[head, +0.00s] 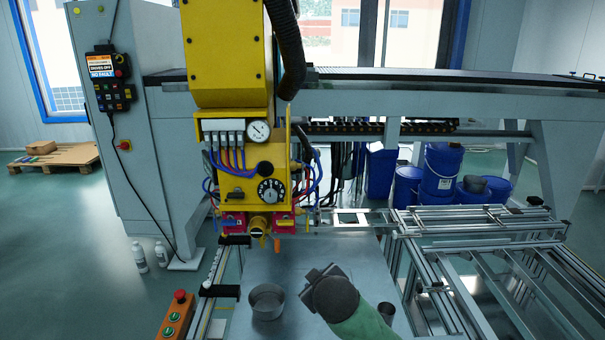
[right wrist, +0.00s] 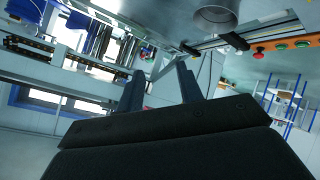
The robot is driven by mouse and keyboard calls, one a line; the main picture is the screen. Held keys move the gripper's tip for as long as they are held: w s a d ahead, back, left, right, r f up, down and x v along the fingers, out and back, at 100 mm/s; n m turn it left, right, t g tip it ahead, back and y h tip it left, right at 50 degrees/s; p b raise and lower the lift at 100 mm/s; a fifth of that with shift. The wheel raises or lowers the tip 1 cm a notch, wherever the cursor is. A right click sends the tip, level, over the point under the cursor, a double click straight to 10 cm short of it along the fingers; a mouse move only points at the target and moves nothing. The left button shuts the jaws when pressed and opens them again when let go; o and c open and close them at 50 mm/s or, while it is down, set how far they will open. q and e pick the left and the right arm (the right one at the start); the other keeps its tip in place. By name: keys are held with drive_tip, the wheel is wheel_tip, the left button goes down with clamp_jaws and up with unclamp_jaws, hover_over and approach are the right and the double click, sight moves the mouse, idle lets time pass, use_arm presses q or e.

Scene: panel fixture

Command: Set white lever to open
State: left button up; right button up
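The yellow machine head (head: 232,185) in the head view carries a gauge (head: 258,131), a black knob (head: 264,168), a round dial (head: 270,191) and a red valve section with a yellow knob (head: 258,226). An orange handle (head: 277,243) hangs below it. I cannot make out a white lever for certain on the panel. My right gripper (head: 322,273) is low in front of the machine, apart from it, above the grey table. In the right wrist view its two fingers (right wrist: 160,85) stand apart with nothing between them. My left gripper is not in view.
A round metal bowl (head: 267,301) stands on the grey table (head: 310,250) left of my right gripper. A small dark cup (head: 386,312) stands at its right. A button box (head: 177,315) is at front left. Metal rails (head: 480,225) fill the right side.

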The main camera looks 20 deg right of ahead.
drive_tip(key=w+d+r+n+t+y+p, duration=0.1)
drive_tip(key=w+d+r+n+t+y, duration=0.45)
drive_tip(key=r, duration=0.85)
drive_tip(key=w+r+n+t+y+p, duration=0.1)
drive_tip(key=w+r+n+y, duration=0.1)
drive_tip(key=w+r+n, duration=0.75)
drive_tip(key=w+d+r+n+t+y+p, duration=0.1)
drive_tip(key=w+d+r+n+t+y, duration=0.25)
drive_tip(key=r+n, duration=1)
drive_tip(key=n+g+y, duration=0.3)
drive_tip(key=n+g, duration=1.3)
drive_tip(key=g, duration=0.2)
approach(303, 189)
wheel_tip(303, 189, up, 2)
drive_tip(key=w+a, duration=0.1)
drive_tip(key=a, duration=0.1)
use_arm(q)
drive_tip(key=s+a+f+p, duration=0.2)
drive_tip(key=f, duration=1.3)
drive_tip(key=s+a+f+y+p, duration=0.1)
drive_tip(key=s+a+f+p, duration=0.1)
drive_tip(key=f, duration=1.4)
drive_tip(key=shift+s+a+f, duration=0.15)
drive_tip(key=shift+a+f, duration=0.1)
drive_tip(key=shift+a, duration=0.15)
use_arm(e)
drive_tip(key=shift+t, duration=0.3)
drive_tip(key=shift+x, duration=3.7)
